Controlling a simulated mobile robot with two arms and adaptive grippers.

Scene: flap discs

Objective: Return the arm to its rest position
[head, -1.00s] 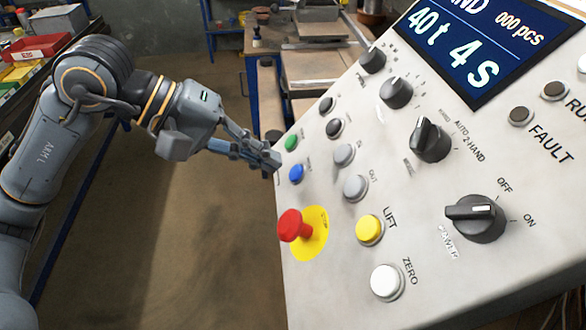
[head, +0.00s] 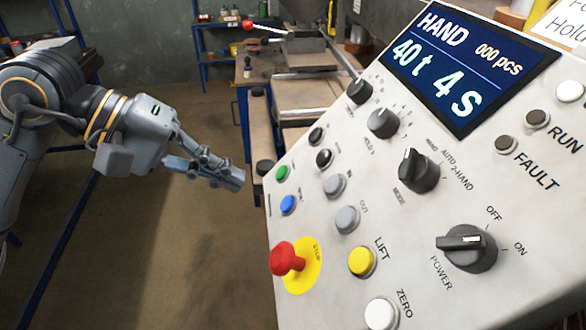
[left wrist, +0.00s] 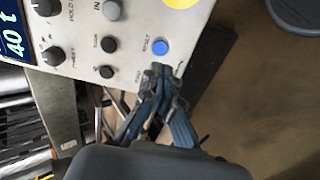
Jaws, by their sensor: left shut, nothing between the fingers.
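My left gripper (head: 236,180) is shut and empty. In the head view it hangs in the air to the left of the control panel (head: 320,240), apart from its left edge, level with the green button (head: 282,173) and blue button (head: 288,205). In the left wrist view the closed fingertips (left wrist: 160,72) appear just below the blue button (left wrist: 160,47) in the picture; the distance there is hard to tell. The panel's screen (head: 470,65) reads HAND, 40 t, 4 s, 000 pcs. My right gripper is not in view.
The panel carries a red stop button (head: 287,257), a yellow LIFT button (head: 361,261), a white ZERO button (head: 381,312) and several knobs. A workbench and a blue shelf stand behind. The floor (head: 180,260) below my left arm is clear.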

